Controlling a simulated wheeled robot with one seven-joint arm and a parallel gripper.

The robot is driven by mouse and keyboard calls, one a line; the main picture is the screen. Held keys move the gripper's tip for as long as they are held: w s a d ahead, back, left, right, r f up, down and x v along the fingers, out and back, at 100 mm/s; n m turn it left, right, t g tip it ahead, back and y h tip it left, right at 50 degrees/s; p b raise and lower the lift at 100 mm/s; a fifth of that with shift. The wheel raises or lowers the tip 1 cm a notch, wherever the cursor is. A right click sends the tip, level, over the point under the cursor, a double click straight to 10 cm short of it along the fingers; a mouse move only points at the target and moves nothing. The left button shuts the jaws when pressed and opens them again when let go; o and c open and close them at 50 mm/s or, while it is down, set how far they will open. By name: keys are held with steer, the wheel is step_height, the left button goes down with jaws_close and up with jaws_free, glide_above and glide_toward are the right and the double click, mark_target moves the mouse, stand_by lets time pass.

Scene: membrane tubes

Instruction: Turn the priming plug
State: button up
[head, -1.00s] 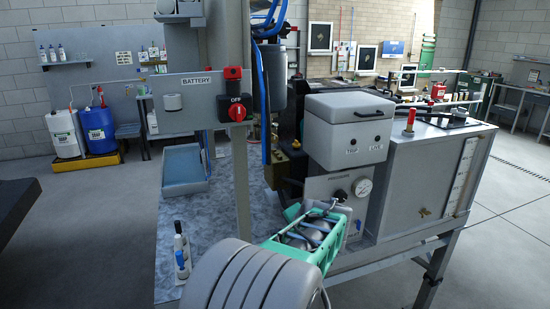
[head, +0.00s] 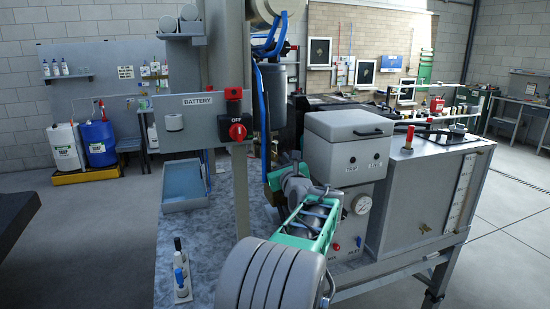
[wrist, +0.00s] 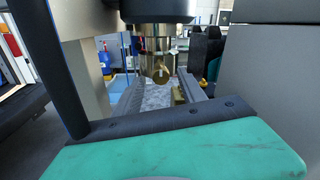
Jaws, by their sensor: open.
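A brass plug (wrist: 160,71) with a round, knob-like end shows in the wrist view, at the lower end of a metal fitting under a dark cylinder (wrist: 158,10). I take it for the priming plug. In the head view, my arm and gripper hide most of that brass spot. My gripper (head: 284,164) reaches forward there, left of the grey box, at the foot of the dark cylinder (head: 271,95). It is open and nothing shows held in it. The plug stands ahead of my gripper in the wrist view, and I see no contact.
The grey box (head: 347,148) with a pressure gauge panel stands close to my gripper's right. A post with a red battery switch (head: 238,131) and blue hoses (head: 260,95) stand to its left.

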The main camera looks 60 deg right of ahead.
steer(key=shift+x, duration=1.05)
steer(key=shift+s, duration=0.1)
jaws_close()
